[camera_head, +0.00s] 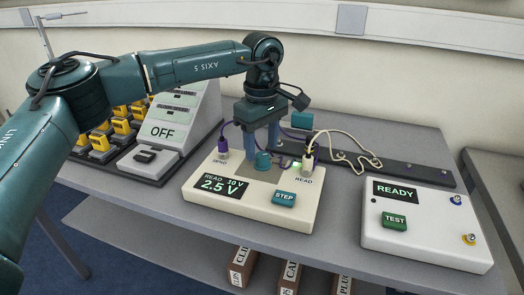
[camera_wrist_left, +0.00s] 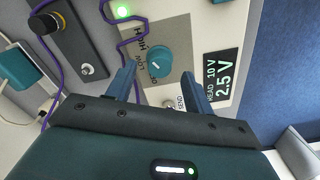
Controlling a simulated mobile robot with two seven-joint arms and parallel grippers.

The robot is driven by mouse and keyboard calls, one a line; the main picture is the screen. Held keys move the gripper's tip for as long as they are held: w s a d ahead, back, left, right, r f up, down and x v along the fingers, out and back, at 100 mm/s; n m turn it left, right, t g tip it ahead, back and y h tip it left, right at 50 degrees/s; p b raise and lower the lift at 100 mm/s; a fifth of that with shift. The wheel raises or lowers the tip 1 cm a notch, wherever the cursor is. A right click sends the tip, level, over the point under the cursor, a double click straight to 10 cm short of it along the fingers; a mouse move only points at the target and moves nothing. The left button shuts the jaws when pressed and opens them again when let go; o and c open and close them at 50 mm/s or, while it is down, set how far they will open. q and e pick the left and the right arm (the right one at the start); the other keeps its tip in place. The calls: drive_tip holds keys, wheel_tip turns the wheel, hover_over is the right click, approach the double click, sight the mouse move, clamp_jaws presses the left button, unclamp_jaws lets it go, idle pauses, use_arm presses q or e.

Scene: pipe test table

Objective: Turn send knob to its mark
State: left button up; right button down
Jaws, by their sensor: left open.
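The teal send knob (camera_head: 263,160) stands on top of the cream meter box (camera_head: 250,208). In the wrist view the round knob (camera_wrist_left: 152,61) sits on a grey plate with lettering, partly legible as HIGH and LOW; I cannot make out its mark clearly. My left gripper (camera_head: 262,146) points down over the box. Its two fingers are apart and empty, and in the wrist view the gripper (camera_wrist_left: 158,70) has the knob in line with the gap between the fingertips. I cannot tell whether the fingers touch the knob. The display (camera_head: 222,186) reads 2.5 V. My right gripper is not in view.
A purple plug (camera_head: 222,150) at SEND and a pale plug (camera_head: 308,163) at READ stand close by, with loose cables. A white READY box (camera_head: 425,225) stands right; an OFF panel (camera_head: 167,132) stands left.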

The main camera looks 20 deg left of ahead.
use_arm(q)
drive_tip(key=shift+f, duration=1.25)
drive_tip(key=shift+c, duration=0.4)
drive_tip(key=c, duration=0.9)
